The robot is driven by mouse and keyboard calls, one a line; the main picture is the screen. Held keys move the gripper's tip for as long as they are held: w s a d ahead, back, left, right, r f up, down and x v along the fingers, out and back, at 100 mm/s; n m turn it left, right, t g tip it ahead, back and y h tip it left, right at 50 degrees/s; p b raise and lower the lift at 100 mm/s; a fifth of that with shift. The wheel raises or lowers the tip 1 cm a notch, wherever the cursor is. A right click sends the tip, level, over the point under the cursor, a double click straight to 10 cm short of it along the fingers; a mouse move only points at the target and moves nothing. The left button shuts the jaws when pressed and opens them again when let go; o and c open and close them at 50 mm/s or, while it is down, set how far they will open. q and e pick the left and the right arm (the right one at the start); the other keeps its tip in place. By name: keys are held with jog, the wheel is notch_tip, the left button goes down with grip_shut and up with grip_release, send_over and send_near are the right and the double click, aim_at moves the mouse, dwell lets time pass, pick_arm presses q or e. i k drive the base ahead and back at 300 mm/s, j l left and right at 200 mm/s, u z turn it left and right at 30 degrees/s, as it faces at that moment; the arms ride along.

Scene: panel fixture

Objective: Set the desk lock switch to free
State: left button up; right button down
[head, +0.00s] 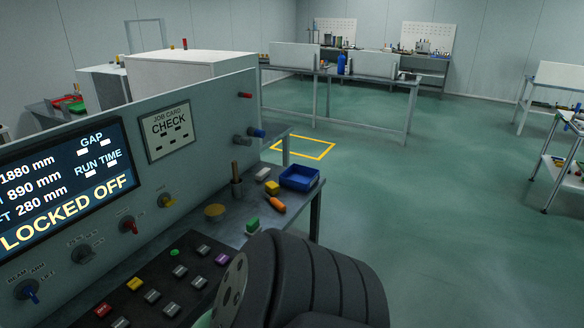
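An upright grey panel (205,120) stands along the left. Its screen (65,185) reads "LOCKED OFF" in yellow, under lines of mm values. Below the screen is a row of rotary switches: a blue one (30,291) labelled "BEAM ARM", a dark one (83,253), a red one (128,225) and a yellow one (166,201). The other labels are too small to read, so I cannot tell which is the desk lock switch. Neither gripper shows.
A button desk (150,285) lies below the panel. On the bench beyond are a blue tray (299,178), an orange-handled item (275,204), a green-topped block (252,225) and a yellow disc (214,211). A dark ribbed body, seemingly my arm, fills the bottom centre. Open floor lies right.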

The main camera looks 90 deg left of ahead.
aim_at(167, 203)
jog(key=u, duration=3.65)
